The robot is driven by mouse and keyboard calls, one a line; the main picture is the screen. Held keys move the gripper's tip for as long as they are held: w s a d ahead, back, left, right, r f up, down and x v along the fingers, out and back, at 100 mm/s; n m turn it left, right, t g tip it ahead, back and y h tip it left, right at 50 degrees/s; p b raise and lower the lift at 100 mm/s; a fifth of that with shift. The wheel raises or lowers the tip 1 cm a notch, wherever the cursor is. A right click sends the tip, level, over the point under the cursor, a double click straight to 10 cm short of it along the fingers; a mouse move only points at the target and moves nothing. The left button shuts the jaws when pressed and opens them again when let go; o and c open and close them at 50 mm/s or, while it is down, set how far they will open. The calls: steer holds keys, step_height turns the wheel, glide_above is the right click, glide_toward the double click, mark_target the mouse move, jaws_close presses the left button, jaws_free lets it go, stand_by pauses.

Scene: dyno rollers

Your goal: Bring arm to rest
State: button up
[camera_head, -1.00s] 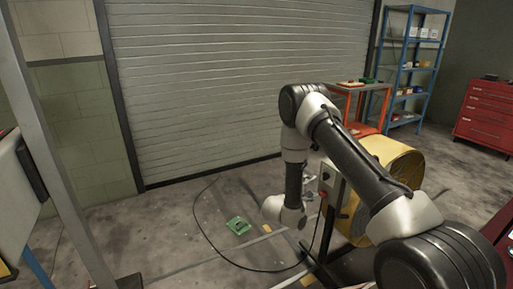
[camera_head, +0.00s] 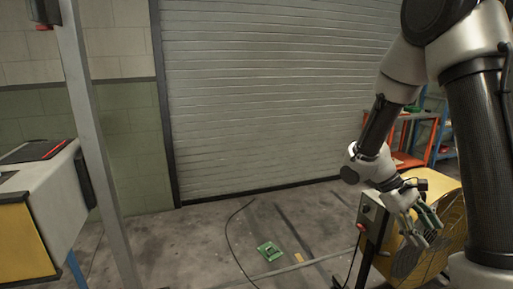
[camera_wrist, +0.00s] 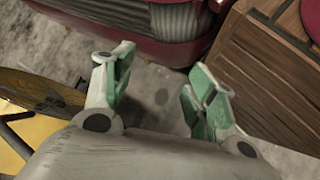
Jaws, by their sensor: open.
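My arm rises at the right of the head view and bends down at the wrist. My gripper (camera_head: 432,222) hangs at the lower right, in front of a yellow drum-shaped machine (camera_head: 448,190). In the wrist view my gripper (camera_wrist: 152,95) shows its green-padded fingers spread apart, with bare grey floor between them. Nothing is held. I cannot tell from the head view how much space lies between the fingers and the yellow machine.
A control box (camera_head: 374,217) on a stand is beside my gripper. A green circuit board (camera_head: 270,251) and a cable lie on the floor. The wrist view shows a red object (camera_wrist: 150,22) and wooden slats (camera_wrist: 270,65).

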steer(key=s+a+r+m+t+y, duration=0.2)
steer(key=s+a+r+t+y, duration=0.1)
steer(key=s+r, duration=0.3)
steer(key=s+a+r+m+t+y, duration=0.3)
steer(key=s+r+t, duration=0.3)
steer(key=r, duration=0.5)
steer(key=shift+a+r+t+y, duration=0.3)
steer(key=shift+a+y, duration=0.2)
steer(key=shift+a, duration=0.2)
